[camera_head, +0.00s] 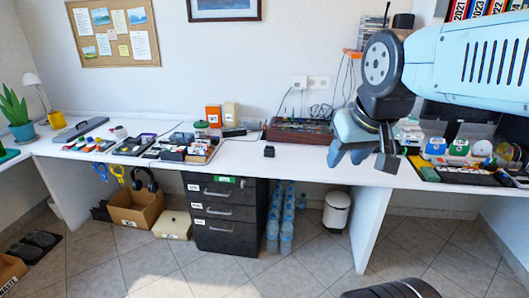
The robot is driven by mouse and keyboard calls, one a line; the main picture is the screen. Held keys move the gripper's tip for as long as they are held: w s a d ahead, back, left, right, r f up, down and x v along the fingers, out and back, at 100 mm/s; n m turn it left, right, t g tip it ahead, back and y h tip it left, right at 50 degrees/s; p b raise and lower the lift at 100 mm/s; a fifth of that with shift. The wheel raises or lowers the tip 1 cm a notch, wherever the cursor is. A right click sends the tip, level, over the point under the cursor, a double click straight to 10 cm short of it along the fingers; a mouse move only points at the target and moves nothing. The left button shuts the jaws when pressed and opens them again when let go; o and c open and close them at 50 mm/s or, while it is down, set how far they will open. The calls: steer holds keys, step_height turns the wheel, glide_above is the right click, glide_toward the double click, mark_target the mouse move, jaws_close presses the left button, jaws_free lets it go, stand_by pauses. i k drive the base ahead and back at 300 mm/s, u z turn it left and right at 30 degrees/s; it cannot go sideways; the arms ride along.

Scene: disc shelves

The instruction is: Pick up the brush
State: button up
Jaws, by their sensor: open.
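My gripper (362,160) hangs in the upper right from my light blue arm, with its blue-grey fingers pointing down and spread apart. It is open, and I see nothing between the fingers. It appears in front of the long white desk (300,164); its height over the desk is hard to judge. I cannot make out a brush for certain. Small items crowd the desk on the left, around a black tray (133,146), and are too small to tell apart. My arm hides part of the desk at the right.
A reddish-brown box (298,131) stands at the back of the desk, with a small black block (269,151) in front. A black drawer unit (226,213), water bottles (281,218) and a white bin (337,211) stand below. The desk's front middle is mostly clear.

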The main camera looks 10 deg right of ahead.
mark_target(269, 151)
steer(key=i, duration=1.65)
steer(key=z, duration=0.05)
